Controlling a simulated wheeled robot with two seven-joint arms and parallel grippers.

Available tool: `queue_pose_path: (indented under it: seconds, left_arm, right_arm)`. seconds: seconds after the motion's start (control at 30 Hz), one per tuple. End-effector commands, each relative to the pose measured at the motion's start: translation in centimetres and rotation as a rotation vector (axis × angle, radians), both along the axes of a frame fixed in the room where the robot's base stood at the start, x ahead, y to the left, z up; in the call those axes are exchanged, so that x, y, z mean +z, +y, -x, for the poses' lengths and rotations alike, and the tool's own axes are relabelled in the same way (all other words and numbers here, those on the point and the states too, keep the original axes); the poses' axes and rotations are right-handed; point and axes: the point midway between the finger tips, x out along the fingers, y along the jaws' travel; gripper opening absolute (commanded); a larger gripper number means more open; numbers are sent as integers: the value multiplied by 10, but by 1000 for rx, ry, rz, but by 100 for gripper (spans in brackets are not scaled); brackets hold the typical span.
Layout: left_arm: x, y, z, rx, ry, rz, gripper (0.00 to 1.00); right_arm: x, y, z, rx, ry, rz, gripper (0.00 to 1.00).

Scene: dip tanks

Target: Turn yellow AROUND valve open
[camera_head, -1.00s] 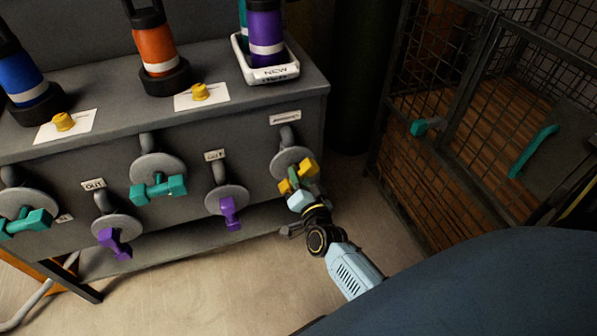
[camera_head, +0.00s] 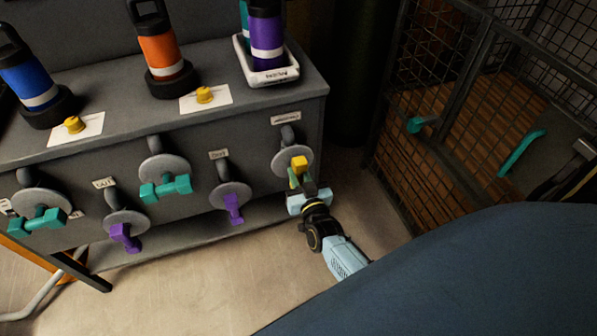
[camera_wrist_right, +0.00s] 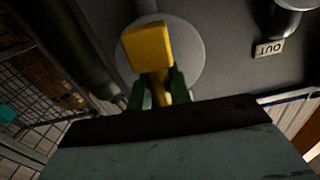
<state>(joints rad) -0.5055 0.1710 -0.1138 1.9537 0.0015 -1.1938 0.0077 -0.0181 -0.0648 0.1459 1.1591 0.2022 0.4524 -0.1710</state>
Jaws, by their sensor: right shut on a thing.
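The yellow valve handle (camera_head: 299,164) sits on a round grey disc (camera_head: 279,161) at the right end of the grey cabinet's front. A label above the disc is too small to read. In the head view the handle now stands about upright. My right gripper (camera_head: 301,183) is shut on the handle. In the right wrist view the yellow handle (camera_wrist_right: 149,50) shows between the green fingers (camera_wrist_right: 156,92), with the grey disc behind it. The fingers hide the handle's lower part. My left gripper is not in view.
Teal handles (camera_head: 166,188) and purple handles (camera_head: 233,207) sit on other valves to the left. Orange (camera_head: 155,45), blue (camera_head: 28,80) and purple (camera_head: 266,35) canisters stand on the cabinet top. A wire mesh cage (camera_head: 440,110) stands at the right.

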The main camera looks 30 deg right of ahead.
Motion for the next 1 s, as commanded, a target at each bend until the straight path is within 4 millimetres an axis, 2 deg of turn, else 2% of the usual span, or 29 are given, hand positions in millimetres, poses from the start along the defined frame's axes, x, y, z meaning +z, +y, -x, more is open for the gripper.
queue_pose_path:
  seconds: [0.3,0.73,0.77,0.8,0.9,1.0]
  left_arm:
    - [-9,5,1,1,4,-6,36]
    - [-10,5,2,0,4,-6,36]
    - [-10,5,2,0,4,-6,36]
    - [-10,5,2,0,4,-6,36]
    - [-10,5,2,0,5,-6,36]
    - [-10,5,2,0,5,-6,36]
  right_arm:
    - [-1,0,0,0,21,79,0]
    - [-1,0,0,1,22,89,0]
    - [-1,0,0,1,22,89,23]
    - [-1,0,0,1,22,89,28]
    - [0,0,0,0,22,88,41]
    - [0,0,0,0,22,87,42]
